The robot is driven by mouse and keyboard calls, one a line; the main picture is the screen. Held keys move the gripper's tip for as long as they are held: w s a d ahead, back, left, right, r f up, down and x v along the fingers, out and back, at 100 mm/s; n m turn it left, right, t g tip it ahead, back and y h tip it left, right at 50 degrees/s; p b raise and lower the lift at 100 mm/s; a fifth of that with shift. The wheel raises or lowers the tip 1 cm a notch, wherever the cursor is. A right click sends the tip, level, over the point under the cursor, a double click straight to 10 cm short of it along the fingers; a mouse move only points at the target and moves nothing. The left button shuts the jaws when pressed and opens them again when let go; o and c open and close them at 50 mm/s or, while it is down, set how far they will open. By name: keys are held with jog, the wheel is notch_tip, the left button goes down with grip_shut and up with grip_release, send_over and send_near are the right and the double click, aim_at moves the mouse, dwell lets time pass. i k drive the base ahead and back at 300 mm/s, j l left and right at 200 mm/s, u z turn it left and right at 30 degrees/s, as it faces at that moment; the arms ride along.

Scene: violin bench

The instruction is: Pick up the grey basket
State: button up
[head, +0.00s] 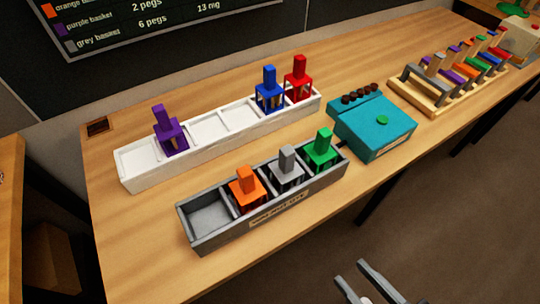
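The grey basket (287,166) stands upright in the dark grey tray (209,213), in the compartment between the orange basket (247,190) and the green basket (321,150). Its upright grey handle block shows clearly; its lower part is partly hidden by the tray wall. My gripper (357,282) is at the bottom edge of the head view, in front of the bench and well apart from the basket. Its two fingers are spread with a gap between them, and I see nothing held.
Behind, a white tray (140,160) holds purple (169,130), blue (269,90) and red (298,78) baskets. A teal box (372,125) stands right of the grey tray. A wooden rack (450,80) with colored pegs is farther right. Bare bench lies in front of the grey tray.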

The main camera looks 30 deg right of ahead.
aim_at(286, 172)
jog(key=i+l+u, duration=0.1)
jog(key=l, duration=0.3)
jog(key=i+l+u, duration=0.15)
jog(key=l, duration=0.25)
jog(key=i+l+u, duration=0.1)
jog(key=l, duration=0.3)
jog(key=i+u, duration=0.1)
jog(key=u, duration=1.2)
